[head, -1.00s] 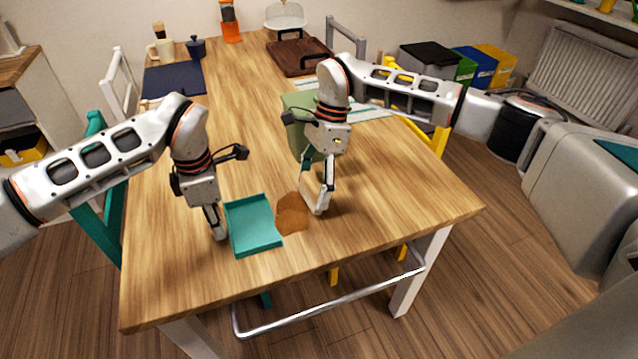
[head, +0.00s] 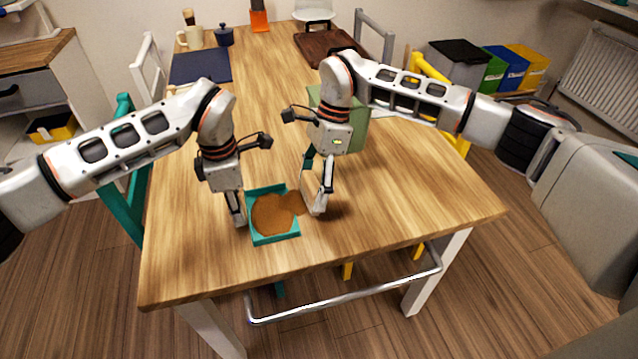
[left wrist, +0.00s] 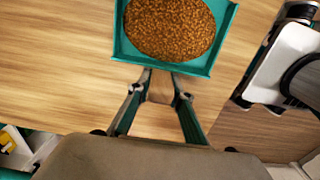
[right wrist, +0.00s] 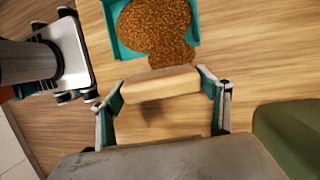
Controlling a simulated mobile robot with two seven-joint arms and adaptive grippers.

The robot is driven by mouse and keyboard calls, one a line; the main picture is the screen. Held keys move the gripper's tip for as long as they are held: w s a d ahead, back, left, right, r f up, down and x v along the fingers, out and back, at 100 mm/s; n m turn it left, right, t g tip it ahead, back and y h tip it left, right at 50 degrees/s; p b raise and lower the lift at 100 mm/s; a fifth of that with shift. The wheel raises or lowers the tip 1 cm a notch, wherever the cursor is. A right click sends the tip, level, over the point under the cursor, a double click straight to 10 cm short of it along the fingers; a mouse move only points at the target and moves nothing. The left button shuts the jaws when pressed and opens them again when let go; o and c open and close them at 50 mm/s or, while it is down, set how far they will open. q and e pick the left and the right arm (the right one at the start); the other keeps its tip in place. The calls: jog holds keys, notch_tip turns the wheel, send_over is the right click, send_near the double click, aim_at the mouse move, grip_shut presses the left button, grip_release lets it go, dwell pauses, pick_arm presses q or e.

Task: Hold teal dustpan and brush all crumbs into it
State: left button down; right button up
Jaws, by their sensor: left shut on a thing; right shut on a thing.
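The teal dustpan (head: 272,238) lies on the wooden table near its front edge, and also shows in the left wrist view (left wrist: 122,48). My left gripper (head: 240,222) is shut on the dustpan at its left side. Brown crumbs (head: 274,213) cover most of the pan floor. A smaller part of the crumbs (right wrist: 172,54) spreads out over the pan's open side onto the table. My right gripper (head: 322,200) is shut on a pale brush (right wrist: 160,84), which is just right of those crumbs. The brush's underside is hidden.
A green box (head: 352,134) stands behind my right gripper. A dark blue mat (head: 200,66), a cream mug (head: 190,37) and a brown tray (head: 325,46) are at the back. The table's front right (head: 420,210) is clear.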

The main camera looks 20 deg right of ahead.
jog(key=shift+s+a, duration=0.2)
jog(key=shift+a, duration=2.8)
jog(key=shift+r, duration=2.8)
pick_arm(q)
jog(key=c, duration=1.7)
grip_release()
